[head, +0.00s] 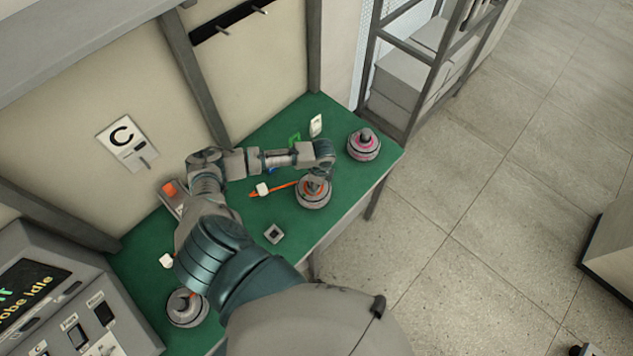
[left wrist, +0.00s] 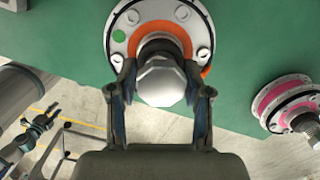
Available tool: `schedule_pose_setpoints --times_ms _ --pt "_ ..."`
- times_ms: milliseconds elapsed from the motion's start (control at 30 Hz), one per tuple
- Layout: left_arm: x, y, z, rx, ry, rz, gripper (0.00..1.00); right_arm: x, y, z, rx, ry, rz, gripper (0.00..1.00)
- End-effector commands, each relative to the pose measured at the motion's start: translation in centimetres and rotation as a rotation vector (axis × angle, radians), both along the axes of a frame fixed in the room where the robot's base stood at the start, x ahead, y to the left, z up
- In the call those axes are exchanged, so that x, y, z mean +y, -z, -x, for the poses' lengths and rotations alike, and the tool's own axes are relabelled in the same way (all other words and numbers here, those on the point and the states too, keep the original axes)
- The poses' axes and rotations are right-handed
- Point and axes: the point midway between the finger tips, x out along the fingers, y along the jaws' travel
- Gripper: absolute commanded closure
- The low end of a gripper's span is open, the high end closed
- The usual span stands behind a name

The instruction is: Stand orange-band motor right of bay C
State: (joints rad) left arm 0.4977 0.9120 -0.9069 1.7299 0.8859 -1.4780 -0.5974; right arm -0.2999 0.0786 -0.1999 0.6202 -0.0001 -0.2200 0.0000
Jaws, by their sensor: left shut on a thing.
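The orange-band motor (head: 313,194) stands upright on the green bench near its front edge; it also shows in the left wrist view (left wrist: 158,30). My left gripper (head: 317,172) is above it. In the left wrist view my left gripper (left wrist: 160,92) is shut on the motor's metal shaft end, one finger on each side. The C sign (head: 127,140) is on the wall at left. Below it is a grey fixture with an orange part (head: 170,189), partly hidden by my arm. A dark claw-like part (left wrist: 40,125) at lower left may be my right gripper; its fingers are unclear.
A pink-band motor (head: 364,144) stands at the bench's right end. Another grey motor (head: 186,307) stands at lower left, partly covered by my arm. A small square block (head: 273,234) and white pieces lie on the bench (head: 330,232). A console (head: 70,300) borders the left.

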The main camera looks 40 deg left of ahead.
Motion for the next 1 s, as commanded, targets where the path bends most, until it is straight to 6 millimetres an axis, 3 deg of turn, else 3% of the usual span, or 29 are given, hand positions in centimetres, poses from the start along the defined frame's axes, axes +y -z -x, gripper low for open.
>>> schedule_pose_setpoints --times_ms 967,1000 --pt "0.0 1.1 -0.2 -0.004 -0.001 0.002 1.00 -0.1 0.4 0.1 0.001 0.000 0.000 0.60" --pt "0.0 1.1 -0.2 -0.005 -0.001 0.002 0.46 -0.1 0.3 0.1 0.001 0.000 0.001 0.60"
